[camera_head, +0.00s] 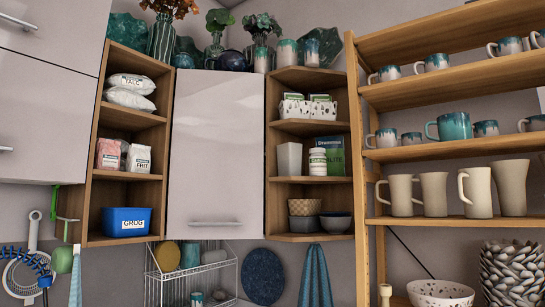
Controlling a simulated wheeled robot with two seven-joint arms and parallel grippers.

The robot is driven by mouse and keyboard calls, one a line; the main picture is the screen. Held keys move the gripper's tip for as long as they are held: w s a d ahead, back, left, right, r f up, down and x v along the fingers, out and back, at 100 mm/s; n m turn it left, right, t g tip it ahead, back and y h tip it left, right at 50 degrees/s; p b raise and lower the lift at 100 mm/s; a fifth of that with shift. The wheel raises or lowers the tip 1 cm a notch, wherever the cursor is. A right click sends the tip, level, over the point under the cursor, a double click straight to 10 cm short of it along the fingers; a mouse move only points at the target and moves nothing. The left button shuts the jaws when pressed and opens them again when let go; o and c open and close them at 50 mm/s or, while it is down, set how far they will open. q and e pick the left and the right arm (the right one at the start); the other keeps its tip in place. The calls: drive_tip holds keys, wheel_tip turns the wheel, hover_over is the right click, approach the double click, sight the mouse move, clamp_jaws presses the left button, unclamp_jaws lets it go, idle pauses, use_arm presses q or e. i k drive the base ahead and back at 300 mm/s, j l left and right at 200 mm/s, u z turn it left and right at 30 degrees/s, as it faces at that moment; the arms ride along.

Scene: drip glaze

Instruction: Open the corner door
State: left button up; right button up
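The corner door (216,145) is a tall, light grey cabinet door between two open wooden shelf units, in the middle left of the head view. It looks shut, flush with the cabinet front. Its horizontal metal handle (215,224) is near the bottom edge. Neither of my grippers shows in this view, so nothing of mine is seen touching the door or handle.
The left shelf unit (93,170) holds bags and a blue bin (126,221). The right shelf unit (271,160) holds boxes and bowls. A wire rack (152,289) stands below the door. A wooden rack (361,180) with mugs stands at right. Vases line the cabinet top.

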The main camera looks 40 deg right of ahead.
sight(216, 185)
drive_tip(key=z, duration=0.75)
